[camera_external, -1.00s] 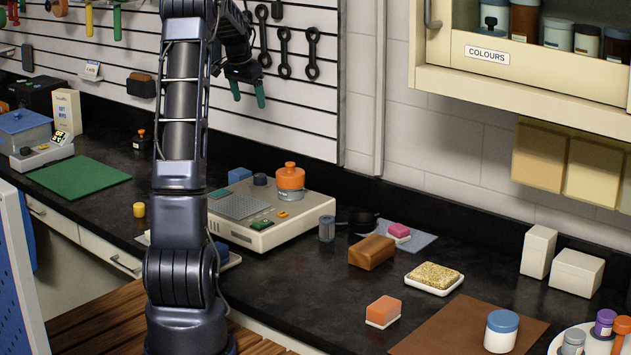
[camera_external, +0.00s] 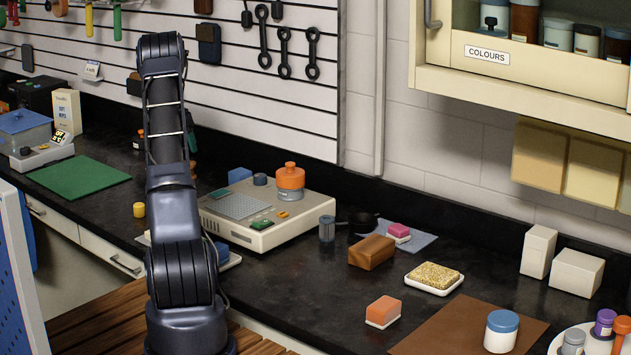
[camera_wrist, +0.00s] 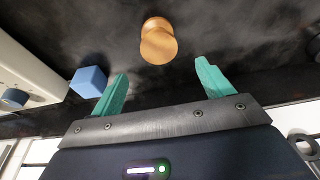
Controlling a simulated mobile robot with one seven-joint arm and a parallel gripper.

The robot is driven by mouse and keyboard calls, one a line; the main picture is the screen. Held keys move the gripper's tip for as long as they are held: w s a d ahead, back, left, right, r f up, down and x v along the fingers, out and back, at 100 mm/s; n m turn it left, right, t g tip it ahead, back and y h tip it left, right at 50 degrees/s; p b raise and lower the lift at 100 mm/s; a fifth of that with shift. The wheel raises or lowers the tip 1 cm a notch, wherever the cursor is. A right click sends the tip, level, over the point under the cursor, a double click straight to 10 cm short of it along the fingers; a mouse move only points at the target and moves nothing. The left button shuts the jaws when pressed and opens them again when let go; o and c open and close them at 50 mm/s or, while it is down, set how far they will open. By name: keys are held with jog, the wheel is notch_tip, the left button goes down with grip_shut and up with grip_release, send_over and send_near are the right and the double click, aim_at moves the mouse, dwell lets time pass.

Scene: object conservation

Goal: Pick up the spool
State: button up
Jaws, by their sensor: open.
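The spool (camera_wrist: 158,42) is a tan wooden piece with a round end, seen in the wrist view on the dark counter, just beyond my fingertips and roughly midway between them. My gripper (camera_wrist: 162,72) is open, with two green fingers apart and nothing between them. In the external view only a bit of green finger shows beside my arm, which hides most of the gripper.
A blue block (camera_wrist: 89,81) lies close to my left finger in the wrist view, beside a cream machine (camera_external: 265,235) with an orange-lidded pot (camera_external: 290,180). A yellow cylinder (camera_external: 139,210) and a green mat (camera_external: 79,176) lie left of my arm. Dark counter surrounds the spool.

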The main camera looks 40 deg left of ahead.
jog(key=x, duration=0.5)
jog(key=shift+s+x, duration=0.2)
jog(key=shift+x, duration=1.15)
jog(key=shift+s+x, duration=0.25)
jog(key=shift+x, duration=1.1)
jog(key=c, duration=1.1)
